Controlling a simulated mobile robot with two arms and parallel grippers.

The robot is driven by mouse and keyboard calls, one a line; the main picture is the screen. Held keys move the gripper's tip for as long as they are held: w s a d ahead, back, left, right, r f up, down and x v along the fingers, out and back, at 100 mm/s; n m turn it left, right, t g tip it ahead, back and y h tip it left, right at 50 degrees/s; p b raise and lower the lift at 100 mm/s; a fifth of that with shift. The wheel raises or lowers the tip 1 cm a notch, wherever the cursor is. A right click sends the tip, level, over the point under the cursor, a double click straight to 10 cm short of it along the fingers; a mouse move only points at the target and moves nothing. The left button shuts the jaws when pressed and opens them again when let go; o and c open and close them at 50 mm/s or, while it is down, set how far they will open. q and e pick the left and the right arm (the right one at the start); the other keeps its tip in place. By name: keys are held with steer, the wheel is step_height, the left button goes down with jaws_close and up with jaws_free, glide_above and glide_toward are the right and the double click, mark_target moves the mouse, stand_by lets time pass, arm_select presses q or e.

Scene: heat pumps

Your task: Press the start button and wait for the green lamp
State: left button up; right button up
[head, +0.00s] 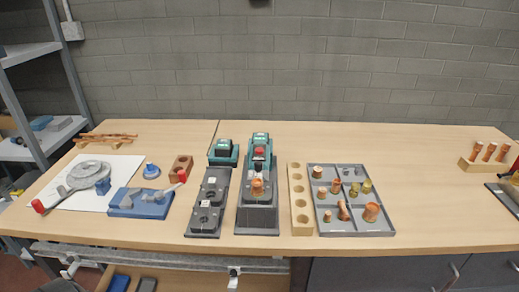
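A dark grey and teal machine (257,208) stands at the middle of the bench. A teal block with a dark face (261,139) is at its back end. A small red part (259,151), possibly a button or a lamp, shows just in front of that block. A copper-coloured fitting (257,187) sits on the machine's front part. I cannot make out which part is the start button. No lit green lamp can be made out. Neither of my grippers can be made out in this view.
A grey plate with round recesses (206,222) and a teal unit (223,153) lie left of the machine. A wooden block with holes (300,218) and a compartment tray (380,226) of copper fittings lie right.

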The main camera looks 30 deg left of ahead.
arm_select(q)
jaws_close()
steer(key=shift+a, duration=0.1)
stand_by(1.3)
